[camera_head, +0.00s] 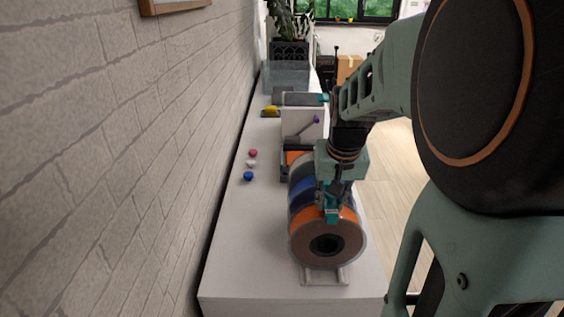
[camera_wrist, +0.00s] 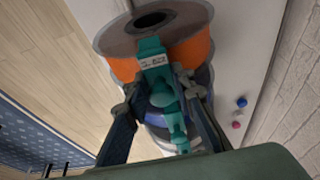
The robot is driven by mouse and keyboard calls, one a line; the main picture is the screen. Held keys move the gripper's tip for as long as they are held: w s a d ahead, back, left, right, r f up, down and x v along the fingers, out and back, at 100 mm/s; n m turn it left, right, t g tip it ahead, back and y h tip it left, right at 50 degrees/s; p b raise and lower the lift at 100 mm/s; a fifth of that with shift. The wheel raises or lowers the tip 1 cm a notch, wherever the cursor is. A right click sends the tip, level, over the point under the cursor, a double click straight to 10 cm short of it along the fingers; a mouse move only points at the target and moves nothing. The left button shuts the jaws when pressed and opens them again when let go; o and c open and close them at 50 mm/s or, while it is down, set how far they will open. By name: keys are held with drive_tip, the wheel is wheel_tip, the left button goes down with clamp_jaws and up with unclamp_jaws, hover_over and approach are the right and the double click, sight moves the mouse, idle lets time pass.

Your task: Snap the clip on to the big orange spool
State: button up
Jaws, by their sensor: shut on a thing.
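The big orange spool (camera_head: 327,241) stands upright at the near end of a row of spools, its round side with a dark hub facing me. It also shows at the top of the wrist view (camera_wrist: 195,50). My gripper (camera_head: 334,192) is above the spool's top and points down. It is shut on a teal clip (camera_head: 332,213), which carries a small white label in the wrist view (camera_wrist: 151,47). The clip overlaps the orange winding and the near rim in both views. I cannot tell whether it touches or grips the rim. My fingers hide part of the clip.
Blue, dark and other orange spools follow behind on the rack (camera_head: 325,277). Several small balls (camera_head: 248,176) lie left on the white counter (camera_head: 245,255), beside the brick wall. A white box (camera_head: 300,122) and a clear bin (camera_head: 285,78) stand farther back. The counter's front left is clear.

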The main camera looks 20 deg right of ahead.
drive_tip(key=shift+s+a+f, duration=0.1)
drive_tip(key=shift+s+f, duration=0.15)
drive_tip(key=shift+f, duration=0.2)
drive_tip(key=shift+s+f, duration=0.2)
drive_tip(key=shift+f, duration=0.25)
drive_tip(key=o, duration=0.7)
drive_tip(key=shift+w, duration=0.1)
drive_tip(key=shift+o, duration=0.7)
drive_tip(key=shift+w+f, duration=0.2)
drive_tip(key=shift+w, duration=0.05)
drive_tip(key=shift+r, duration=0.15)
drive_tip(key=o, duration=0.9)
drive_tip(key=shift+r, duration=0.1)
drive_tip(key=shift+c, duration=0.2)
drive_tip(key=shift+w, duration=0.1)
drive_tip(key=shift+r, duration=0.1)
